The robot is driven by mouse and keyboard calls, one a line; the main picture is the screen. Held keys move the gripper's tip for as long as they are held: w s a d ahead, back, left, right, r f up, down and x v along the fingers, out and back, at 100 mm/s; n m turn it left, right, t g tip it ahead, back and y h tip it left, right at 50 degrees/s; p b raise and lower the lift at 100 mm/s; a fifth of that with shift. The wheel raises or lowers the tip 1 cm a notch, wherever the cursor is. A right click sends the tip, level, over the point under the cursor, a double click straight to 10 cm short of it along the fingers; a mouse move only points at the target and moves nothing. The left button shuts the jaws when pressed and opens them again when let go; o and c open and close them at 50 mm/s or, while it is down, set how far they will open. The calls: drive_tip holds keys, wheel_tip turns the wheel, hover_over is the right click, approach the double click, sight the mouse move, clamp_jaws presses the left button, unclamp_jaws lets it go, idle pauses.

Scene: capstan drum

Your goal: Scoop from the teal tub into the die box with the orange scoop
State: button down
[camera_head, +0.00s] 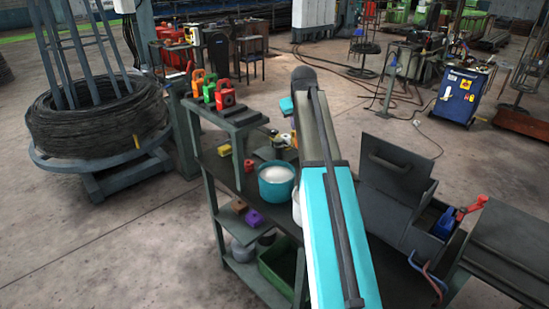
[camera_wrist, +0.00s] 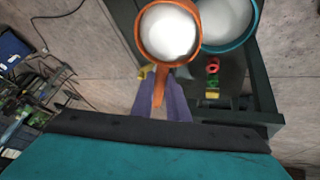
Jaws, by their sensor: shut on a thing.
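The orange scoop (camera_wrist: 142,38) holds a heap of white material in the wrist view. My gripper (camera_wrist: 160,103), with purple fingers, is shut on its handle (camera_wrist: 158,86). The scoop's bowl overlaps the left rim of the teal tub (camera_wrist: 246,40) in that view; I cannot tell the height between them. The teal tub (camera_head: 276,192) stands on the bench in the head view, with white material inside. The grey box (camera_head: 385,218), apparently the die box, is at the right with its handled lid (camera_head: 398,160) raised. My arm hides my gripper and the scoop in the head view.
A raised shelf with red, green and orange lock-like blocks (camera_head: 225,95) stands behind the tub at the left. A blue and red tool (camera_head: 447,221) is beside the box. The lower shelf holds a green bin (camera_head: 277,265).

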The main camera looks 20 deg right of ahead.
drive_tip(key=w+d+b, duration=0.1)
drive_tip(key=w+d, duration=0.4)
drive_tip(key=d, duration=0.9)
drive_tip(key=shift+w+d, duration=0.15)
drive_tip(key=shift+d, duration=0.15)
drive_tip(key=s+d, duration=0.3)
drive_tip(key=s, duration=0.7)
drive_tip(key=s+d+p, duration=0.1)
drive_tip(key=s+d, duration=0.3)
drive_tip(key=s, duration=0.6)
drive_tip(key=s+d, duration=0.4)
drive_tip(key=s, duration=0.6)
drive_tip(key=shift+s, duration=0.35)
idle(0.5)
